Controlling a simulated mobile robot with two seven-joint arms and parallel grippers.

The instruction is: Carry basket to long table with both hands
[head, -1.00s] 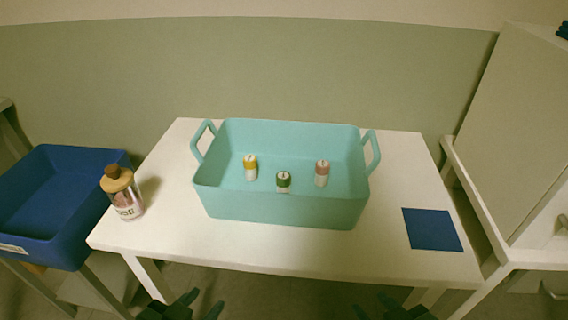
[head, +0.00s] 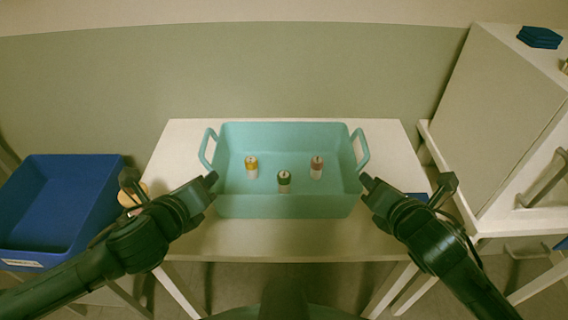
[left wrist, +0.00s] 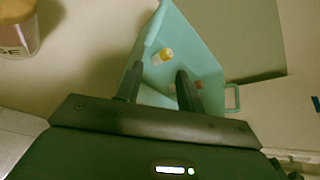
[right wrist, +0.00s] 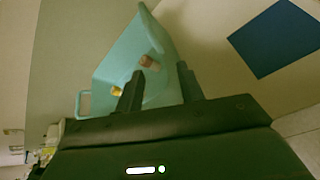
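The teal basket (head: 285,205) stands upright on a white table (head: 290,240). It has a loop handle on its left (head: 207,150) and one on its right (head: 362,152). Inside stand three small bottles: yellow-capped (head: 251,167), green-capped (head: 284,181) and pink-capped (head: 317,168). My left gripper (head: 212,181) is at the basket's left side, just nearer than the left handle. My right gripper (head: 367,182) is likewise at the right side. In both wrist views the fingers of the left gripper (left wrist: 157,88) and right gripper (right wrist: 160,88) are apart, with nothing seen gripped.
A larger bottle (left wrist: 15,38) stands left of the basket, mostly behind my left arm in the head view. A blue square (right wrist: 278,38) lies right of it. A blue bin (head: 60,205) is at the left. A white cabinet (head: 495,120) stands at the right.

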